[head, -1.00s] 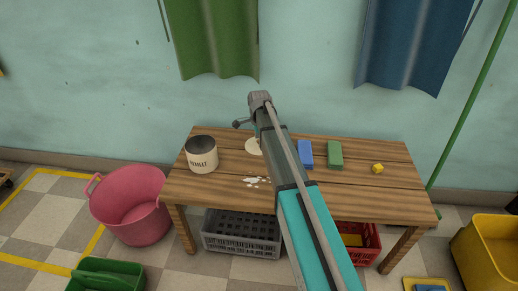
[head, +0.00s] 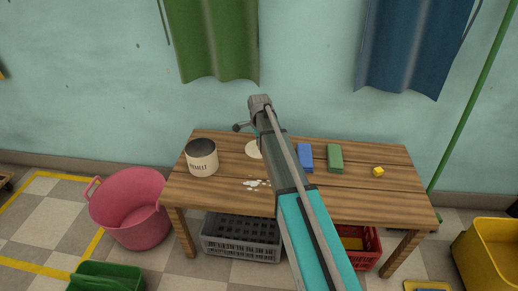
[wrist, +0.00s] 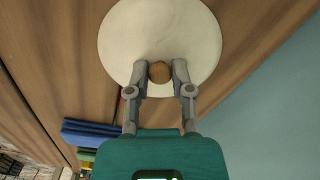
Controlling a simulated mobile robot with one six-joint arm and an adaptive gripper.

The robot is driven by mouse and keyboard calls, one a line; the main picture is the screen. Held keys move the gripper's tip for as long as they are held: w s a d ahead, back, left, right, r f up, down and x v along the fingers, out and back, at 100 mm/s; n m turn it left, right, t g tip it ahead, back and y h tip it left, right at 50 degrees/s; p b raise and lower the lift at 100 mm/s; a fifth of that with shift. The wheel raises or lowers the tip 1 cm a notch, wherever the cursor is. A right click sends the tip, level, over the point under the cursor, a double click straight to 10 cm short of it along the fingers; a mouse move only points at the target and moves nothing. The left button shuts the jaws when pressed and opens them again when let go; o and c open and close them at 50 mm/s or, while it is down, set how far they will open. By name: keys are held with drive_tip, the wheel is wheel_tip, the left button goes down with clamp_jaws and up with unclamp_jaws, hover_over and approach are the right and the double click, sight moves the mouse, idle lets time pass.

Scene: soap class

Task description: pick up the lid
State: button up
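The lid is a round cream disc with a brown wooden knob. In the wrist view the lid (wrist: 199,35) lies just ahead of my gripper (wrist: 160,70). The two grey fingers stand on either side of the knob and appear to press against it. In the head view part of the lid (head: 252,149) shows on the wooden table, left of my arm, which hides the rest. My gripper's fingers are hidden there. I cannot tell whether the lid is clear of the table.
A pink tub (head: 128,208) is at left; a grey crate (head: 241,236) sits below.

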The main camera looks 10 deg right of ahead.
clamp_jaws()
drive_tip(key=shift+r, duration=0.1)
wheel_tip(320, 180, up, 2)
drive_tip(key=shift+p, duration=1.15)
drive_tip(key=s+a+r+p, duration=0.2)
drive_tip(key=s+r+p, duration=0.8)
drive_tip(key=s, duration=0.3)
drive_tip(key=shift+s+a+r+p, duration=0.35)
drive_tip(key=shift+r, duration=0.05)
drive_tip(key=shift+w+a, duration=0.1)
